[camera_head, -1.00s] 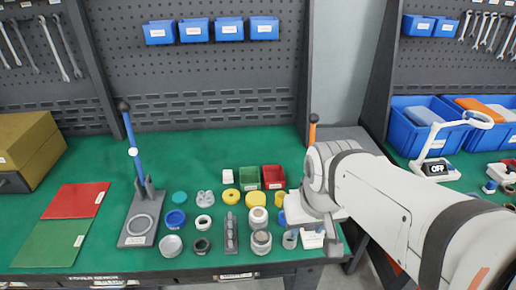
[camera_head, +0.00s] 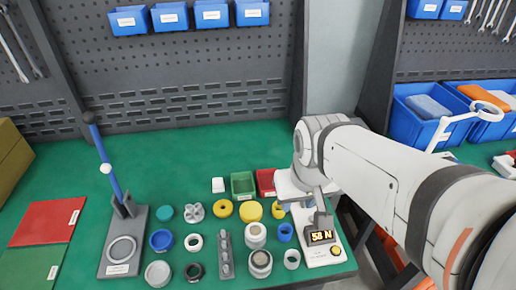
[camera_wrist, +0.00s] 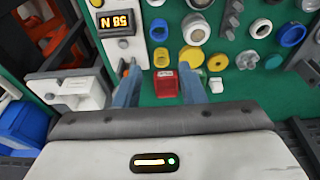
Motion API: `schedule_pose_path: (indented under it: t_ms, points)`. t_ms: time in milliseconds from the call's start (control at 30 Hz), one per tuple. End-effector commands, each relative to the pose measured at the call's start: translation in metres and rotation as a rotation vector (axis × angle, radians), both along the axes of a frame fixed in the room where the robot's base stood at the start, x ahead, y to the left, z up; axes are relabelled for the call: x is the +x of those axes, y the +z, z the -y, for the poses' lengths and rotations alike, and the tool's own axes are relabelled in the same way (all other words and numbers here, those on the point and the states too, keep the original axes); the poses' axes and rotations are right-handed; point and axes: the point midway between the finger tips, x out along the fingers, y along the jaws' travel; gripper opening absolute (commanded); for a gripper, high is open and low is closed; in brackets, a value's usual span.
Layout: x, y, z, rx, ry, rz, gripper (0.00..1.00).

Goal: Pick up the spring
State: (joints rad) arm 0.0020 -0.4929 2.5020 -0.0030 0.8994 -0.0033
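I cannot pick out the spring with certainty. A short grey hollow part (camera_head: 292,258) stands by the tester's left edge in the head view; I cannot tell whether it is a coil. My gripper (camera_wrist: 157,76) shows in the wrist view with its two fingers apart and nothing seen between them. It is above the back of the bench, near the red bin (camera_wrist: 165,88) and a yellow ring (camera_wrist: 160,57). The white tester (camera_head: 325,257) is beside it, with its display (camera_head: 321,237) reading 58 N. In the head view my arm hides part of this area.
Several rings, caps and stacked parts stand close together on the green mat (camera_head: 75,205). A green bin (camera_head: 242,185) and a white block (camera_head: 218,185) are behind them. A blue-handled lever press (camera_head: 122,240) stands at left. Blue tubs (camera_head: 420,125) are at right.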

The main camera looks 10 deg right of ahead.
Motion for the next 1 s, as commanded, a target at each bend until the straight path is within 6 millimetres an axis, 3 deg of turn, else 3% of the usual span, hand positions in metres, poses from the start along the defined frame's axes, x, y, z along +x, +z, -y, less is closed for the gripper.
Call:
schedule_pose_path:
  t_ms: [167, 367, 700, 1000]
  points:
    - [0.003, -0.001, 0.0, 0.001, -0.006, -0.006, 0.46]
    - [0.034, -0.012, 0.003, 0.016, -0.081, -0.054, 0.46]
    - [0.112, -0.08, 0.003, 0.043, -0.287, -0.176, 0.46]
    - [0.138, -0.127, 0.004, 0.049, -0.39, -0.228, 0.46]
